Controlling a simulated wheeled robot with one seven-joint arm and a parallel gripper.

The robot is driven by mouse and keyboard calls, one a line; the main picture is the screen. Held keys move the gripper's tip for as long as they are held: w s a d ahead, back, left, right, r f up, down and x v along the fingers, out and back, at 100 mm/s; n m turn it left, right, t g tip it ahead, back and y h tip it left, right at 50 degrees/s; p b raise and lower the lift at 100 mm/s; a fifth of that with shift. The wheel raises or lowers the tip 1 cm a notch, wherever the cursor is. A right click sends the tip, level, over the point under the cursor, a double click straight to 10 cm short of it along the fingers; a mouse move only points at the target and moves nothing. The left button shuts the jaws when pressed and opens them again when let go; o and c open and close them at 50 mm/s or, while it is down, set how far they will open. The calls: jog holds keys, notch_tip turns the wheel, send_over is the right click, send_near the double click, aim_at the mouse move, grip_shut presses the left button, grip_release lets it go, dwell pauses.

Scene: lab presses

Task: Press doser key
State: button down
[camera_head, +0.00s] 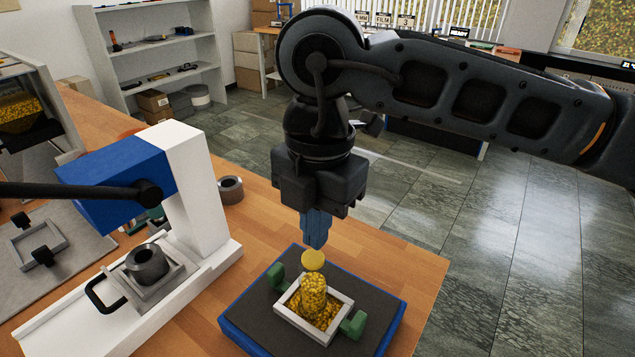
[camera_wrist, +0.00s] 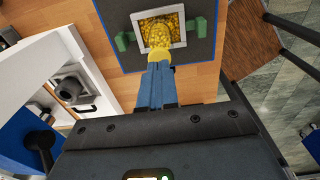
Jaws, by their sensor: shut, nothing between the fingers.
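My gripper (camera_head: 317,245) points down with its blue fingers shut, and they also show in the wrist view (camera_wrist: 158,68). A plain yellow disc (camera_head: 313,260) is right at the fingertips; I cannot tell whether they touch it. Below it, a rounded column of yellow granules (camera_head: 314,290) stands in a pale square frame (camera_head: 291,318) with green blocks on two sides. A machine (camera_head: 50,93) with a hopper of yellow granules is cut off at the left edge and may be the doser. I cannot make out a marked doser key.
The frame sits on a dark, blue-edged pad (camera_head: 374,322) on the wooden table (camera_head: 424,268). A white and blue press (camera_head: 190,180) stands left of the pad, holding a metal cylinder (camera_head: 147,262). A metal ring (camera_head: 230,188) lies behind it. The table right of the pad is bare.

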aim_at(313, 263)
jog(key=shift+f, duration=1.15)
